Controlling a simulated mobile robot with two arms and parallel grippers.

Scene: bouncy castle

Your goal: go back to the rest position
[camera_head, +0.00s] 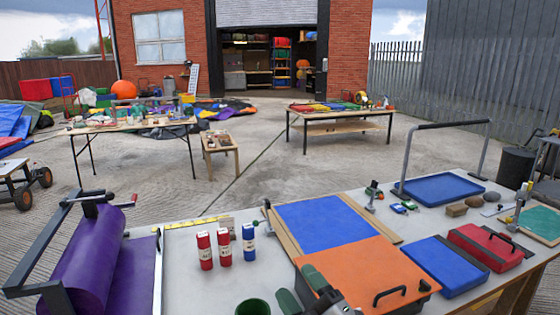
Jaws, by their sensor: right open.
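My right gripper (302,288) shows at the bottom middle, in front of the near edge of the orange panel. Its two grey-green fingertips are apart, and I see nothing between them. Its dark body runs off the bottom edge and covers part of the orange panel (365,270). My left gripper is not in view.
A purple roll (90,255) stands left.

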